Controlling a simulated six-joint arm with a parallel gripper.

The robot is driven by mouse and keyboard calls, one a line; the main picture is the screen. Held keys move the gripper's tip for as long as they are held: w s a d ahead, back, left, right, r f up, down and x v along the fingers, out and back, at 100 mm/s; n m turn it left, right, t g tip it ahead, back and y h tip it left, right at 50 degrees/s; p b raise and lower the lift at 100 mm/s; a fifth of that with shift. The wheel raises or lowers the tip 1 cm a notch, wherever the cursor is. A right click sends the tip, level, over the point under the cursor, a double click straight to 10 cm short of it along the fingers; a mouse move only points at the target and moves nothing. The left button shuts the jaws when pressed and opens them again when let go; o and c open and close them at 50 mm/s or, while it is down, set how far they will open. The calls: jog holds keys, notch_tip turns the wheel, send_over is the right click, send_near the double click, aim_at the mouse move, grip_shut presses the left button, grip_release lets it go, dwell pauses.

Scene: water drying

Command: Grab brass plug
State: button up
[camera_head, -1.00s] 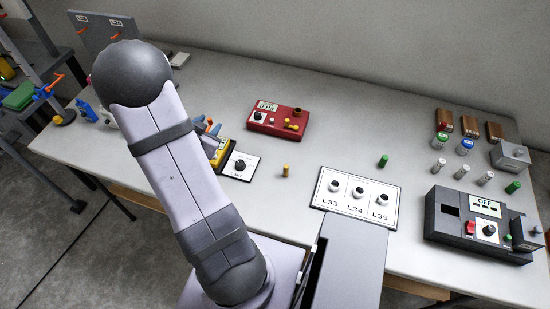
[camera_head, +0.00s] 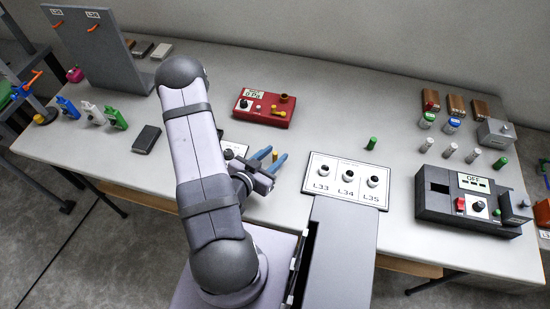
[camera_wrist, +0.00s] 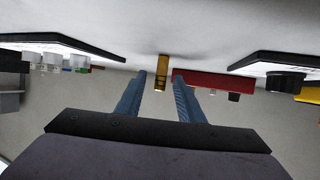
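The brass plug (camera_head: 275,156) is a small yellow-gold cylinder standing on the table, left of the L33–L35 panel. It also shows in the wrist view (camera_wrist: 161,72), upside down and lined up with the gap between my fingers. My gripper (camera_head: 278,152) is low over the table with its blue fingers open, one on each side of the plug in the head view. In the wrist view the fingertips (camera_wrist: 160,77) are apart, with a gap visible on each side of the plug. I cannot tell how far the fingers reach past it.
A red gauge box (camera_head: 264,108) with brass fittings stands behind the plug. The white L33–L35 panel (camera_head: 346,181) lies to the right. A green plug (camera_head: 371,143) stands behind that panel. A dark grey device (camera_head: 470,203) is at the right. My arm hides part of the left-middle table.

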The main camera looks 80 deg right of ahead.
aim_at(281, 154)
jog(key=shift+p+x, duration=0.5)
jog(key=shift+x, duration=2)
jog(key=shift+c, duration=0.7)
grip_shut()
